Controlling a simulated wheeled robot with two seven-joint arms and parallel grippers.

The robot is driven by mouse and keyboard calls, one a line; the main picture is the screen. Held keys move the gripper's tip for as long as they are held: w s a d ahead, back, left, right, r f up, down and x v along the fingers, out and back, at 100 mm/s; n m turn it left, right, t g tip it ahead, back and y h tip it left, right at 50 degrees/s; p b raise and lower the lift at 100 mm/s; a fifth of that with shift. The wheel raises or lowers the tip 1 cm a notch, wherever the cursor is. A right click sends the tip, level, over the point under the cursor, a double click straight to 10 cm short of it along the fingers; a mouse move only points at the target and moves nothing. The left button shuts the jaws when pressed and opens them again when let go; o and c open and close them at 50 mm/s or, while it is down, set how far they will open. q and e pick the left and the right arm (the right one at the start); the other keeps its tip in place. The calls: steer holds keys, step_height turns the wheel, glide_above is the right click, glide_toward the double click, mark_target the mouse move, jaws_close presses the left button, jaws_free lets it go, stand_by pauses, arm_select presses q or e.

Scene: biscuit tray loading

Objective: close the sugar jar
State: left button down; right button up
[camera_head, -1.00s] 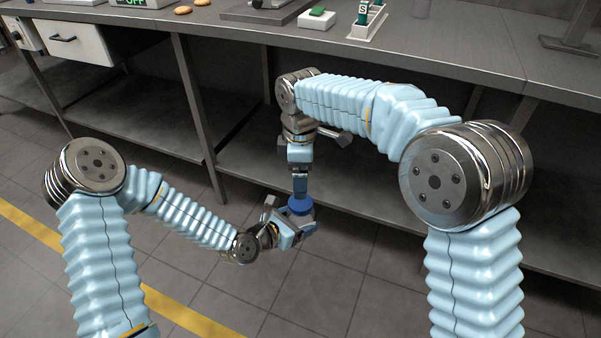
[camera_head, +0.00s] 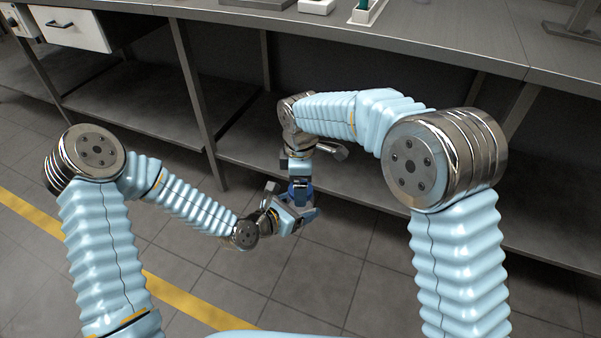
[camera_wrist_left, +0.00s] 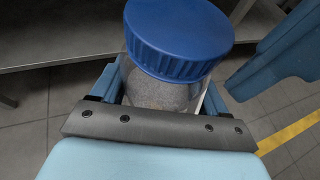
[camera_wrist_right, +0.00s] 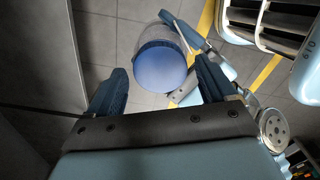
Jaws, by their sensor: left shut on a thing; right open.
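The sugar jar is clear glass with pale grainy sugar inside (camera_wrist_left: 160,92) and a ribbed blue lid (camera_wrist_left: 180,38) on its top. I cannot tell whether the lid is fully tight. My left gripper (camera_head: 296,214) is shut on the jar's glass body and holds it in the air in front of the bench. My right gripper (camera_head: 299,187) is above the jar, pointing down. In the right wrist view its open fingers stand on either side of the lid's round top (camera_wrist_right: 160,68), with gaps visible. In the head view the grippers mostly hide the jar.
The grey bench (camera_head: 400,38) runs across the back, with a lower shelf (camera_head: 350,180) behind my grippers. A white drawer (camera_head: 72,30) is at the upper left. Items at the bench's far edge are cut off. The tiled floor below my grippers is clear.

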steer(key=shift+f, duration=0.2)
steer(key=c, duration=1.1)
steer(key=m, duration=0.6)
steer(key=shift+m, duration=0.4)
steer(key=m, duration=0.2)
steer(key=shift+m, duration=0.4)
steer(key=m, duration=0.4)
steer(key=shift+m, duration=0.4)
steer(key=o, duration=1.2)
steer(key=shift+o, duration=0.2)
step_height(320, 180, up, 12)
steer(key=shift+w, duration=0.1)
